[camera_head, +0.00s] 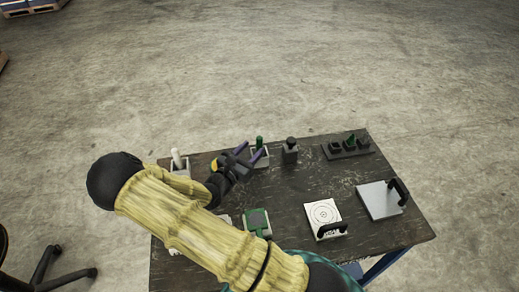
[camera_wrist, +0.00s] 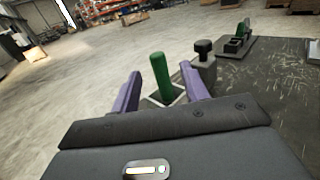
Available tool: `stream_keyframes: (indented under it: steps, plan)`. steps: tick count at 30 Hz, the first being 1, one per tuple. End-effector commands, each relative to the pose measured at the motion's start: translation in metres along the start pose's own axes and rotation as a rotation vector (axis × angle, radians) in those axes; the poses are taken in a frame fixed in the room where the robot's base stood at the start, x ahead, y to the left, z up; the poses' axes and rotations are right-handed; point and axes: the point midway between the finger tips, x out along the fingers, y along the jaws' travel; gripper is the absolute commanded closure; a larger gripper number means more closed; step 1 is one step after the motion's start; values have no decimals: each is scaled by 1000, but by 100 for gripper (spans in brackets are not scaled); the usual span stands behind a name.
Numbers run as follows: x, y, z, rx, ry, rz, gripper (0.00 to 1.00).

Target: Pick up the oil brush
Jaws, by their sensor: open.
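A green upright handle (camera_head: 259,142), which I take to be the oil brush, stands in a small light-rimmed holder (camera_head: 261,162) near the table's far edge; its lower end is hidden. In the wrist view the green handle (camera_wrist: 161,75) rises between the two purple fingers, with a gap on each side. My gripper (camera_head: 249,150) is open and empty, its fingers pointing toward the handle; it also shows in the wrist view (camera_wrist: 160,74). I cannot tell whether the fingertips reach around the handle or stop just short of it.
A dark block with a knob (camera_head: 290,151) stands close to the right of the holder. A white-handled item (camera_head: 176,158) stands at the left. A black rack (camera_head: 347,147), a white plate with circles (camera_head: 323,213) and a grey plate (camera_head: 378,200) lie to the right.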

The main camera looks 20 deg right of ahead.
Motion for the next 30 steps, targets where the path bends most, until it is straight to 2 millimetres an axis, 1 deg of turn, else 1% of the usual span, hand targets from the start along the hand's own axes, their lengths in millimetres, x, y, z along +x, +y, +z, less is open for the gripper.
stream_keyframes:
  steps: [1, 3, 11, 14, 17, 21, 24, 27, 30]
  plan:
    - [5, 0, 1, -1, 0, -2, 55]
    - [9, 0, 0, -1, 1, 0, 55]
    - [9, 0, -1, 0, 1, 1, 55]
    - [12, 0, 0, 0, 1, 0, 55]
    - [22, 0, 0, 0, 1, -3, 55]
    - [44, 2, -2, 0, 1, -3, 55]
    - [56, 2, -3, -1, 0, -2, 55]
    - [61, 2, -4, 0, 1, 0, 55]
    - [61, 3, -4, 0, 1, 1, 55]
